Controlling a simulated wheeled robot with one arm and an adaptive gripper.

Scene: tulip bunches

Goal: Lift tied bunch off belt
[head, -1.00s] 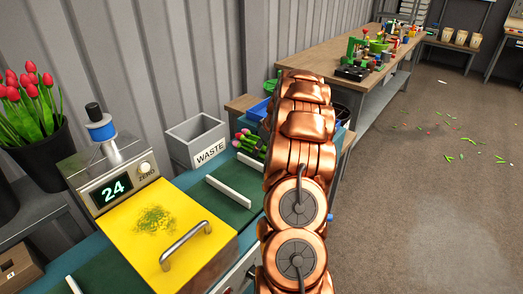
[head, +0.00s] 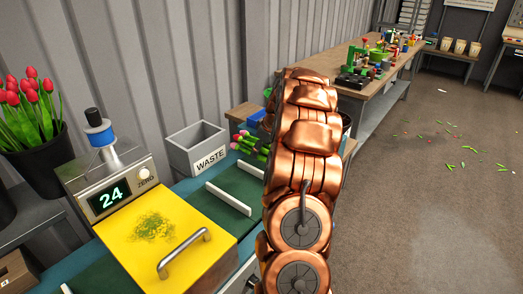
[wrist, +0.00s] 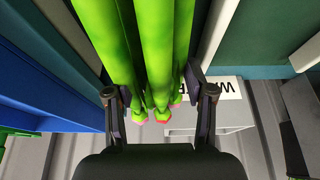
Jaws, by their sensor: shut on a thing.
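My gripper (wrist: 160,97) is shut on the tulip bunch (wrist: 155,45) in the wrist view. Its thick green stems run between the two dark fingers, and pinkish tips show just beyond them. I cannot see a tie. In the head view, the pink heads and green stems of the bunch (head: 248,145) show just left of my copper arm, which hides the gripper and the rest of the bunch. The dark green belt (head: 235,187) with a white divider bar (head: 228,198) lies in front of it. Whether the bunch touches the belt cannot be told.
A grey bin marked WASTE (head: 196,148) stands behind the belt, close to the bunch. A scale (head: 112,188) reading 24 and a yellow plate with clippings (head: 165,240) are at left. Red tulips stand in a black pot (head: 38,155). A blue container (wrist: 45,85) shows in the wrist view.

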